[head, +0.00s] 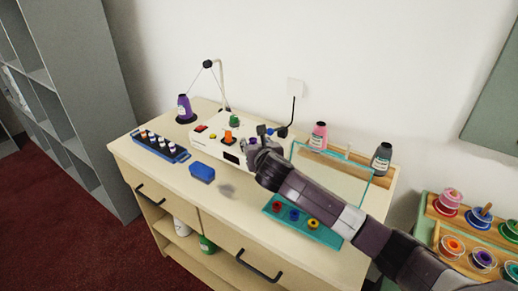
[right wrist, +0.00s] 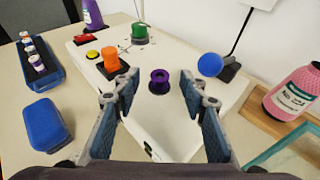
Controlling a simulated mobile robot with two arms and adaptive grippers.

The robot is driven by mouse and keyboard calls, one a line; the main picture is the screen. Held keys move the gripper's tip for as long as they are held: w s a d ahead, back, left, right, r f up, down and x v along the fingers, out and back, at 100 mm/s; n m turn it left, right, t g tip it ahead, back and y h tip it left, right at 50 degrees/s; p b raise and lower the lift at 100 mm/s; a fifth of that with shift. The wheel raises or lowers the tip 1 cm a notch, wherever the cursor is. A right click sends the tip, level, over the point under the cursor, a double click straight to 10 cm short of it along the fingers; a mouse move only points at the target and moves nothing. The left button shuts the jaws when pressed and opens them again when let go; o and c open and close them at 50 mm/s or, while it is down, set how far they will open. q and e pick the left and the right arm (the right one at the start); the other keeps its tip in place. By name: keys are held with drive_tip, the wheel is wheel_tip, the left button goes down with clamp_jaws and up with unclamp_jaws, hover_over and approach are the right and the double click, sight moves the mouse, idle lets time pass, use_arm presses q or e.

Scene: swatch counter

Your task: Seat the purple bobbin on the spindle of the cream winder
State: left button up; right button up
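The cream winder (head: 212,138) stands at the back of the counter. It also fills the middle of the right wrist view (right wrist: 180,125). The purple bobbin (right wrist: 159,80) stands upright on the winder's top. Its dark centre shows, but whether a spindle passes through it I cannot tell. In the head view only a little of the bobbin (head: 253,140) shows beside my gripper. My right gripper (right wrist: 158,88) is open, with one finger on each side of the bobbin and a gap on both sides. My left gripper is not in view.
A blue block (head: 202,172) and a blue tray (head: 160,147) lie left. A teal tray (head: 303,224), pink cone (head: 318,136) and grey cone (head: 381,158) are right.

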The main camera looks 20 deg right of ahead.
drive_tip(key=v, duration=1)
drive_tip(key=shift+s, duration=0.25)
